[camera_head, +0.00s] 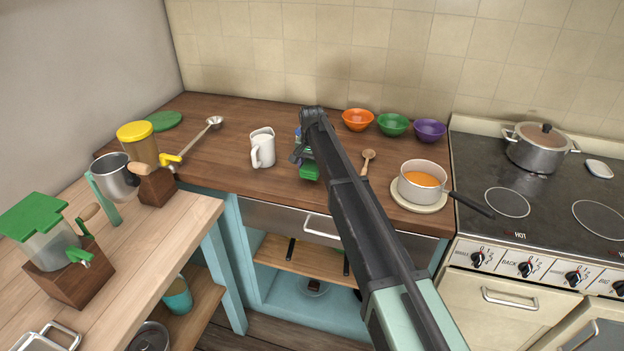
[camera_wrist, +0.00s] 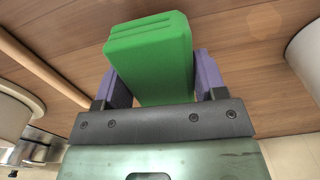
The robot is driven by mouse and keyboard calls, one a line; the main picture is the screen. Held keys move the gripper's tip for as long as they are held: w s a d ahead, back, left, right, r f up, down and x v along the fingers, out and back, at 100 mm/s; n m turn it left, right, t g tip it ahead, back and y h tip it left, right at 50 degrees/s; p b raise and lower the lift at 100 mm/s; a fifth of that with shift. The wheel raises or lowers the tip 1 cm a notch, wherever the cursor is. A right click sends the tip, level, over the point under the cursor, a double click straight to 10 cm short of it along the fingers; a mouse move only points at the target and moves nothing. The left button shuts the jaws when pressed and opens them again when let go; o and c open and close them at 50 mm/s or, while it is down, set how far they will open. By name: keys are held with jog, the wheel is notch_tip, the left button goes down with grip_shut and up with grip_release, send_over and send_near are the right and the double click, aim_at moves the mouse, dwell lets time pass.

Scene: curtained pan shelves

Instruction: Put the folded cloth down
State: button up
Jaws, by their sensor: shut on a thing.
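The folded cloth (camera_wrist: 150,55) is a bright green block with layered folds at one end. In the wrist view it sits between the two purple fingers of my gripper (camera_wrist: 152,80), which is shut on it. In the head view the green cloth (camera_head: 309,171) shows beside the end of my arm, over the brown wooden counter (camera_head: 215,165). My arm hides part of the cloth and the gripper there. I cannot tell whether the cloth touches the counter.
A white pitcher (camera_head: 263,147) stands left of the cloth. A wooden spoon (camera_head: 367,160) and a pot of orange soup (camera_head: 423,182) on a plate are to the right. Orange (camera_head: 357,119), green (camera_head: 393,125) and purple (camera_head: 429,131) bowls stand at the back. Counter left of the pitcher has free room.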

notch_tip(320, 180, down, 3)
jog(key=shift+r+b, duration=0.1)
jog(key=shift+b, duration=0.45)
jog(key=shift+r+p, duration=0.3)
jog(key=shift+f, duration=0.25)
jog(key=o, duration=1.2)
jog(key=shift+r, duration=0.15)
